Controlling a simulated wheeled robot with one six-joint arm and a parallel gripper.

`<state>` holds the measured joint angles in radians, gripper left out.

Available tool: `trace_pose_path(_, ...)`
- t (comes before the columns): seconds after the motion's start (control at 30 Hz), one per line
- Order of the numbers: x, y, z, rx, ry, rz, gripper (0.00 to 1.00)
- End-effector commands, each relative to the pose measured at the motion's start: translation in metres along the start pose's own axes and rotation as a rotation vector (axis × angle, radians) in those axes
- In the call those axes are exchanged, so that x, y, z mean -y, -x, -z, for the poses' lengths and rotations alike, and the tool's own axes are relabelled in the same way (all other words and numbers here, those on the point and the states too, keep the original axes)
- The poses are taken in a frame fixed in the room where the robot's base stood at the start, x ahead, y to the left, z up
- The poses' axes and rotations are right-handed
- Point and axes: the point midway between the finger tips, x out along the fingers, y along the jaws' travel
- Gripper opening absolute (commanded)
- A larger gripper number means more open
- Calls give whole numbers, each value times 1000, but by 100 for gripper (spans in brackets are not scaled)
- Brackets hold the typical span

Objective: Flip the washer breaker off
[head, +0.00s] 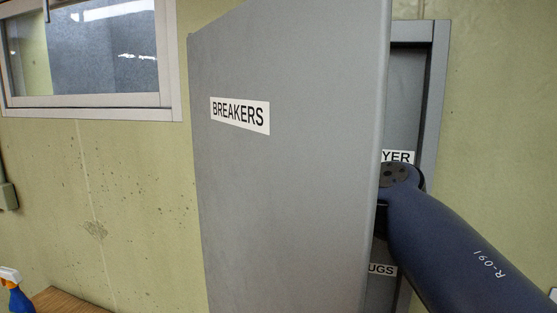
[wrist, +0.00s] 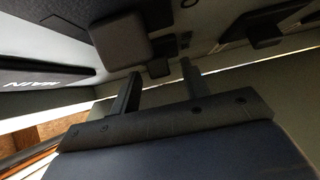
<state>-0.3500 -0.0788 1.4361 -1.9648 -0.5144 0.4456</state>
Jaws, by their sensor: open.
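The grey breaker box (head: 440,60) is on the wall with its door (head: 290,190), marked BREAKERS, swung open and hiding most of the inside. Partial labels ending in "YER" (head: 397,157) and "UGS" (head: 382,269) show past the door edge. No washer label is readable in either view. In the wrist view my gripper (wrist: 160,68) is open, with its two fingers apart and nothing clearly between them. A dark square block (wrist: 120,40) and smaller dark switch-like parts (wrist: 265,38) are just beyond the fingertips. In the head view the door hides my gripper.
A window (head: 85,55) is at the upper left. A spray bottle (head: 15,290) and a wooden surface (head: 70,300) are at the lower left. The open door stands close left of my arm.

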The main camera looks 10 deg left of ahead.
Motion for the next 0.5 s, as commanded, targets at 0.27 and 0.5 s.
trace_pose_path(0.27,0,0,0,0,0,0,27)
trace_pose_path(0.5,0,0,0,0,0,0,8)
